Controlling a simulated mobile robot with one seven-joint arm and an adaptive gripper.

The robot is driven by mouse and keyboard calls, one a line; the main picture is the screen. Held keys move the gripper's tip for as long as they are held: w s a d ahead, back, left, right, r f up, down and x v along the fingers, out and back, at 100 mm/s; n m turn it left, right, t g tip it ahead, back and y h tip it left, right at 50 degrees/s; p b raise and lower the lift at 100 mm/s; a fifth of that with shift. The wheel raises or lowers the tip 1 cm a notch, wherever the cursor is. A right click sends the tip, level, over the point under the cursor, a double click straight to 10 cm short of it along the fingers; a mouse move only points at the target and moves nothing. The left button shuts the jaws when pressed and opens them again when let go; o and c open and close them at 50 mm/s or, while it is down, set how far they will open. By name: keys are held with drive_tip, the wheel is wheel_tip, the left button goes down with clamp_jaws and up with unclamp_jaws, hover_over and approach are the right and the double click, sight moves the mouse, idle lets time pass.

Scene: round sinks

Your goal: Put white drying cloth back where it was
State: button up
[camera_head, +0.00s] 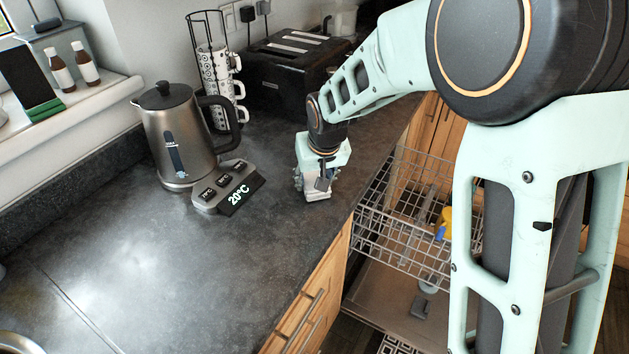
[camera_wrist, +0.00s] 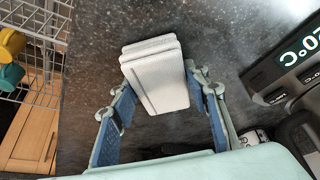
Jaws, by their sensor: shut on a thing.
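The white drying cloth (camera_wrist: 158,78) is a folded, layered block between the two blue-padded fingers of my gripper (camera_wrist: 158,112) in the wrist view. In the head view my gripper (camera_head: 318,182) points down at the dark countertop near its front edge, right of the kettle base. A pale lower part of the cloth (camera_head: 317,194) shows there between the fingers. My gripper is shut on the cloth. Whether the cloth touches the counter is hard to tell.
A steel kettle (camera_head: 180,135) with its base display (camera_head: 240,196) stands to the left. Behind are a mug rack (camera_head: 218,80) and a black toaster (camera_head: 290,75). An open dishwasher rack (camera_head: 405,240) lies below the counter edge. The front left counter (camera_head: 150,270) is clear.

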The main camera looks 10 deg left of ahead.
drive_tip(key=shift+s+d+f+b, duration=0.1)
drive_tip(key=shift+s+f+b, duration=0.1)
drive_tip(key=shift+f+b, duration=0.35)
drive_tip(key=o, duration=0.8)
drive_tip(key=shift+c, duration=0.2)
drive_tip(key=o, duration=0.3)
drive_tip(key=shift+f, duration=0.15)
drive_tip(key=shift+o, duration=0.2)
drive_tip(key=shift+r+p, duration=0.5)
drive_tip(key=v, duration=1.2)
drive_tip(key=shift+r, duration=0.25)
drive_tip(key=shift+w, duration=0.15)
